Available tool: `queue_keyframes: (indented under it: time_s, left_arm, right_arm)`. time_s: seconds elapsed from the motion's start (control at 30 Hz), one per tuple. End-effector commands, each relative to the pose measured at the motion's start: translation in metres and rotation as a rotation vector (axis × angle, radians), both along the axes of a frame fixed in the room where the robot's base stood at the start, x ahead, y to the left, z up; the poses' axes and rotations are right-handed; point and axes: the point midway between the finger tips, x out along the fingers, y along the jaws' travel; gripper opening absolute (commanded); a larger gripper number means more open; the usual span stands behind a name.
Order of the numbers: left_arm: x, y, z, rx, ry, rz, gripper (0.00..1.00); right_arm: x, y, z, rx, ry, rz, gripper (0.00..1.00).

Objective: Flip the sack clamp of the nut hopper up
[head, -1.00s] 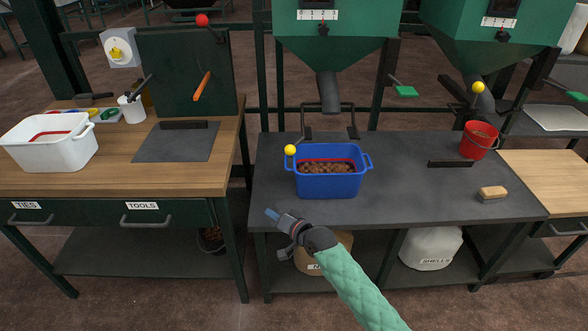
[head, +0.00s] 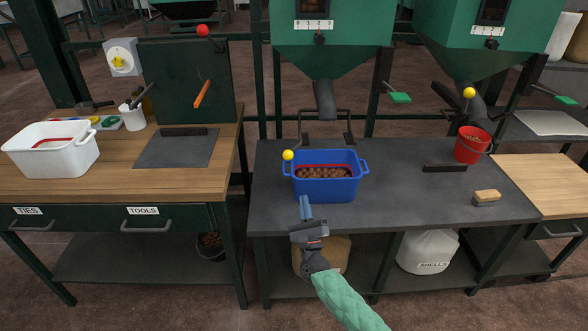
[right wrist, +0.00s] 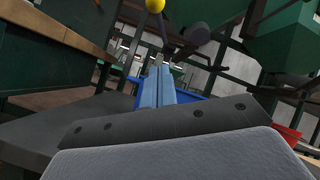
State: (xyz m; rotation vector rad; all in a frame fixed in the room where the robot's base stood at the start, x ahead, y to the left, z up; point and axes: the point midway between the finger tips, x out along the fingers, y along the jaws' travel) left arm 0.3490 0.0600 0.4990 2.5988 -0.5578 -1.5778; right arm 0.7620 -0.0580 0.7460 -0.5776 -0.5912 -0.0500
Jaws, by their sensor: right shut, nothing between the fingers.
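The nut hopper (head: 332,45) is the green funnel in the middle, with a grey spout (head: 324,98) pointing down. Below the spout is a dark bracket frame. A yellow ball knob (head: 288,155), seemingly the sack clamp's handle end, sits low at the left rear of the blue tub. The knob also shows at the top of the right wrist view (right wrist: 155,5). My right gripper (head: 306,203) is shut and empty, in front of the tub and below the knob, apart from it. Its blue fingers (right wrist: 157,85) point toward the tub. My left gripper is out of view.
A blue tub (head: 327,190) of brown nuts stands on the grey bench (head: 400,205), close to my right gripper. The second hopper's yellow knob (head: 469,92) is raised.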

Motion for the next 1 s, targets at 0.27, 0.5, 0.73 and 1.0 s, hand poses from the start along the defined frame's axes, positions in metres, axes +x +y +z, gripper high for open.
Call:
queue_keyframes:
  time_s: [0.27, 0.5, 0.73, 1.0]
  left_arm:
    - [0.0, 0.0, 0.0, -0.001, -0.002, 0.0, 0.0]
    - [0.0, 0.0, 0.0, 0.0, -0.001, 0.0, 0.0]
    - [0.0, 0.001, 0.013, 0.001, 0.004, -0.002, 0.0]
    - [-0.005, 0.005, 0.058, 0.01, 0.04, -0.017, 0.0]
  right_arm:
    - [-0.001, -0.001, 0.001, 0.077, 0.005, 0.044, 0.0]
    - [0.0, -0.001, 0.001, 0.076, 0.005, 0.044, 0.0]
    - [0.009, 0.001, 0.009, 0.075, 0.005, 0.044, 0.0]
    - [0.043, 0.005, 0.032, 0.076, 0.005, 0.043, 0.0]
